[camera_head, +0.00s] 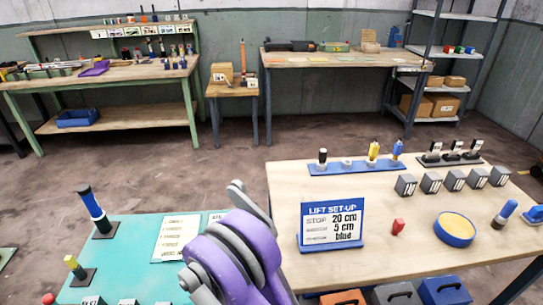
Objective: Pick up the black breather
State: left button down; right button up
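A small upright black-topped piece (322,158) with a pale lower part stands at the left end of a long blue rack (352,167) on the wooden table. It may be the black breather, but it is small here. Several other black-topped pieces (453,148) stand in a dark holder at the table's back right. A purple and grey part of my own arm rises at the bottom middle, well in front of the blue rack.
A lift set-up sign (333,222) stands at the table's front left. A yellow piece (373,149) and blue piece (397,149) share the rack. Grey blocks (455,180), a red piece (398,226) and a yellow disc (456,227) lie nearby. A teal table (130,245) is left.

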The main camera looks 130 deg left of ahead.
aim_at(322, 155)
jog(key=u, duration=1.8)
